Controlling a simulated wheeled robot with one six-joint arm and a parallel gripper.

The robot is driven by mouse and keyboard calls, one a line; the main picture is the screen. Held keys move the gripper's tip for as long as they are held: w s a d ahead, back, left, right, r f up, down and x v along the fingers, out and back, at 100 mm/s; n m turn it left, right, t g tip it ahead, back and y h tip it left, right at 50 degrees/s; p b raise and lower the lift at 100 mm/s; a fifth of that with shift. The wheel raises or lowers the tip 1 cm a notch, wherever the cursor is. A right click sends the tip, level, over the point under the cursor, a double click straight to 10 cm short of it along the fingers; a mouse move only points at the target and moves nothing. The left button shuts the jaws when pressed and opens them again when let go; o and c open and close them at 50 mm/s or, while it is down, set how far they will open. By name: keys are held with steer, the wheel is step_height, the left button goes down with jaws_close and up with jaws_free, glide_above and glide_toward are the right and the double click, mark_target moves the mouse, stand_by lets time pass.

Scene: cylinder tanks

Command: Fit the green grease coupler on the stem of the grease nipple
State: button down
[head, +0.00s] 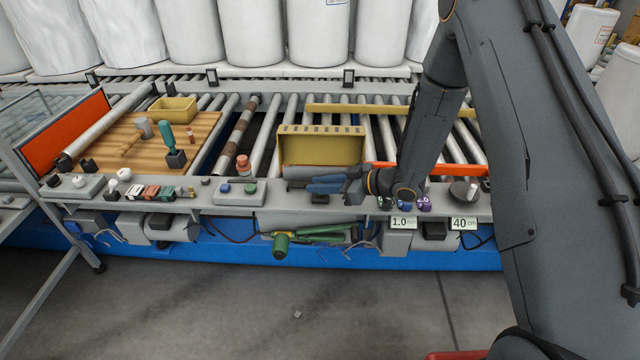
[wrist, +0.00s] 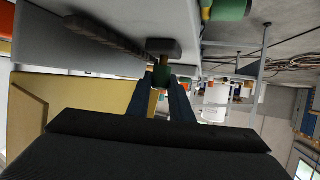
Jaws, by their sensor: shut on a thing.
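My gripper (head: 312,187) has blue fingers and is at the front rail of the roller conveyor, just below the yellow bin. The nipple's stem cannot be made out in either view. The held coupler is too small or hidden to tell in the head view.
A green tool (head: 281,245) hangs below the rail. A yellow bin (head: 322,148) stands just behind my gripper. A button box (head: 238,190) is to its left, and number signs (head: 463,223) are to the right. A wooden board (head: 190,130) with tools lies at the left.

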steer(key=shift+f+b, duration=0.35)
steer(key=shift+f, duration=0.35)
steer(key=c, duration=1.5)
jaws_free()
steer(key=p+v, duration=0.1)
steer(key=v, duration=0.7)
steer(key=shift+w+r, duration=0.1)
steer(key=shift+a, duration=0.1)
